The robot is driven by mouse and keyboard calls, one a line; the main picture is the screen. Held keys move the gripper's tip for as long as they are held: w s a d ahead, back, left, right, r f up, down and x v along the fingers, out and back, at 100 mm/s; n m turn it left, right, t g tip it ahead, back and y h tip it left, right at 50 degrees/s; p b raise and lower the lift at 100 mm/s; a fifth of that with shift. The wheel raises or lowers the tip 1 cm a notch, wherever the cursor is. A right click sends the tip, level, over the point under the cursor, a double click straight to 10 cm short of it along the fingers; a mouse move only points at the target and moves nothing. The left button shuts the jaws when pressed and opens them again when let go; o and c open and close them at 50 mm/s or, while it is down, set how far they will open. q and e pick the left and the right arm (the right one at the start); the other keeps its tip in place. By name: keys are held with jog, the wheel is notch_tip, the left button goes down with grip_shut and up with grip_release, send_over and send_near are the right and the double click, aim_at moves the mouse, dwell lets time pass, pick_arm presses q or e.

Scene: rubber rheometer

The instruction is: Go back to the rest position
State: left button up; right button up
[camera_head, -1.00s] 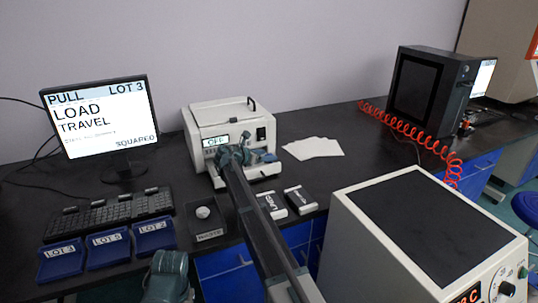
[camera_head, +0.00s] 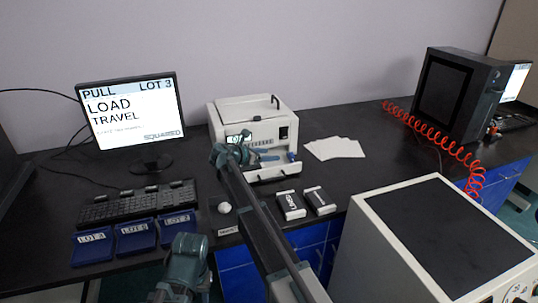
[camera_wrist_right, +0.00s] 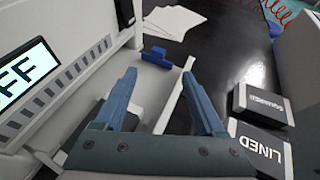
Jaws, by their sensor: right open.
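My right gripper (camera_head: 270,157) is over the front of the white bench instrument, at the far end of my dark right arm. In the right wrist view its two blue-grey fingers (camera_wrist_right: 160,80) are apart, with nothing between them. Below them is the pale front tray edge of the instrument (camera_wrist_right: 75,70); whether they touch it I cannot tell. The instrument also shows in the head view (camera_head: 225,115). A teal part of my left arm (camera_head: 186,270) shows at the bottom; its jaws cannot be made out.
Two small boxes, LINED (camera_head: 290,205) and SQUARED (camera_head: 319,200), lie right of the gripper. Blue LOT trays (camera_head: 135,238), a keyboard (camera_head: 140,205) and a monitor (camera_head: 130,115) are left. A large cream machine (camera_head: 375,245) stands front right. White sheets (camera_head: 334,149) lie on the black bench.

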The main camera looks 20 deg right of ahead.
jog(key=s+a+f+m+g+y+p, duration=0.1)
jog(key=s+a+m+y+p, duration=0.1)
jog(key=s, duration=0.5)
jog(key=s+a+f+m+y+p, duration=0.1)
jog(key=s+a+m+p, duration=0.1)
jog(key=s+a+m, duration=0.2)
jog(key=s+a+f+m+g+y+p, duration=0.1)
jog(key=s+a+m+y, duration=0.1)
jog(key=s, duration=0.8)
jog(key=shift+s+a+f+m+g+y+p, duration=0.1)
jog(key=shift+s+a+m+g+y+p, duration=0.1)
jog(key=shift+a+m, duration=0.3)
jog(key=shift+s+a+m+g+y+p, duration=0.1)
jog(key=shift+a+m+p, duration=0.1)
jog(key=shift+a+m, duration=0.25)
jog(key=s+a+m+g+y+p, duration=0.1)
jog(key=s+a+m, duration=0.3)
jog(key=s, duration=0.6)
jog(key=s+a+m+g+y+p, duration=0.2)
jog(key=s+a+m+y+p, duration=0.1)
jog(key=s, duration=0.8)
jog(key=a+m+y, duration=0.1)
jog(key=a+m, duration=0.1)
jog(key=a, duration=0.1)
jog(key=shift+s+a+y, duration=0.15)
jog(key=shift+s+y, duration=0.15)
